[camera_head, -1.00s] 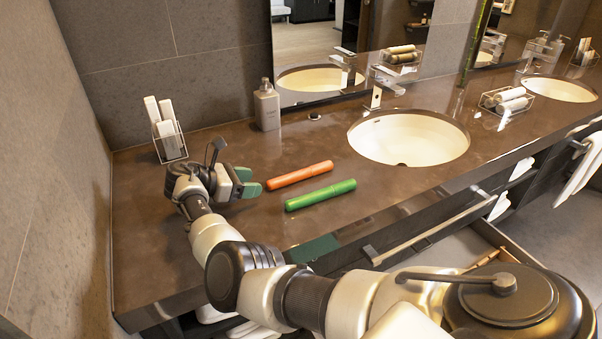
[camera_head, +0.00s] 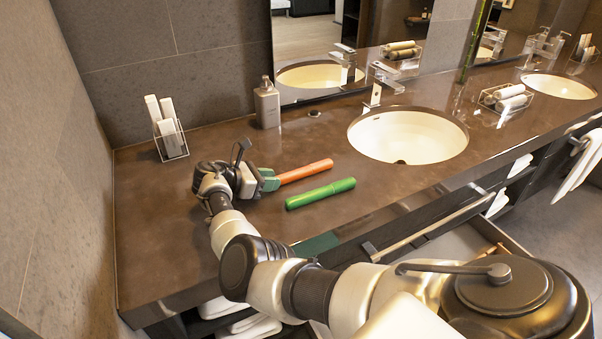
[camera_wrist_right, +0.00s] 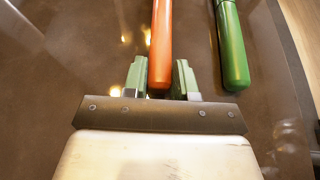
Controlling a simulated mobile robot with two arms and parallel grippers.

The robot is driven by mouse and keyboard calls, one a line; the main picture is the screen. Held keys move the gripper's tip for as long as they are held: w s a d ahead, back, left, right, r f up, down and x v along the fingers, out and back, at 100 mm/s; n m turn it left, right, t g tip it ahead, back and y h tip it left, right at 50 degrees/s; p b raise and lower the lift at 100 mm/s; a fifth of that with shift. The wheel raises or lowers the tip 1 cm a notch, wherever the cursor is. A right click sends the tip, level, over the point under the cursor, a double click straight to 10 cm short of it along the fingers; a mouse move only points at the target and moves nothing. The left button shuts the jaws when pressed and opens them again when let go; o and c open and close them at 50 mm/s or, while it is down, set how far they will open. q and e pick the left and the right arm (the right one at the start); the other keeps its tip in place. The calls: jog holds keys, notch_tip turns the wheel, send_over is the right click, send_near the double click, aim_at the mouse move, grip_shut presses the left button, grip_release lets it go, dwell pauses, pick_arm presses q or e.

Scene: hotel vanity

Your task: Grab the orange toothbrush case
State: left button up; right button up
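The orange toothbrush case (camera_head: 306,171) lies on the dark brown counter, left of the near sink. It also shows in the right wrist view (camera_wrist_right: 161,40). My right gripper (camera_head: 270,179) is low over the counter at the case's left end. In the right wrist view its two green fingers (camera_wrist_right: 160,78) are open, one on each side of the case's end, with small gaps visible. A green toothbrush case (camera_head: 320,193) lies beside the orange one, nearer the counter's front edge, and outside the fingers in the right wrist view (camera_wrist_right: 232,45). My left gripper is not in view.
A grey soap bottle (camera_head: 266,105) stands behind the cases by the wall. A wire holder with white items (camera_head: 170,140) is at the back left. The near sink (camera_head: 408,137) is to the right. An open drawer (camera_head: 470,243) juts out below the counter.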

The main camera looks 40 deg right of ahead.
jog(key=shift+c, duration=1.3)
